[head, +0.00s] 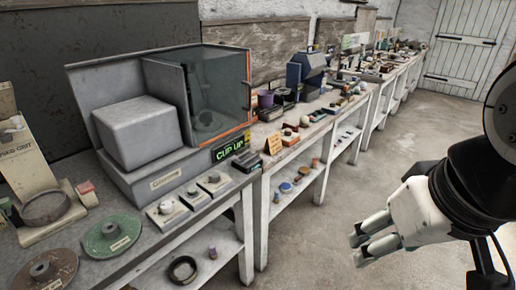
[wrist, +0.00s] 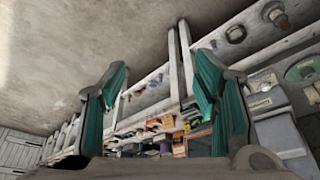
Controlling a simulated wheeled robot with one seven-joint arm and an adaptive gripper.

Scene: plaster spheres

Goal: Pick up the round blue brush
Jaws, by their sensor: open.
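A small round blue thing (head: 286,187), which looks like the round blue brush, lies on the lower shelf of the middle bench. Its bristles are too small to make out. My gripper (head: 360,247) is open and empty over the floor at the right, well apart from the shelf. Its two teal-padded fingers also show spread apart in the wrist view (wrist: 160,72). Small items on the shelves appear beyond the fingers there, but I cannot tell surely which is the brush.
Other small items lie near the blue one, including an orange-tan round thing (head: 303,171). White bench legs (head: 263,220) and the worktop above bound the shelf. A dark ring (head: 183,268) lies on the nearer lower shelf. The concrete floor (head: 335,215) before the benches is clear.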

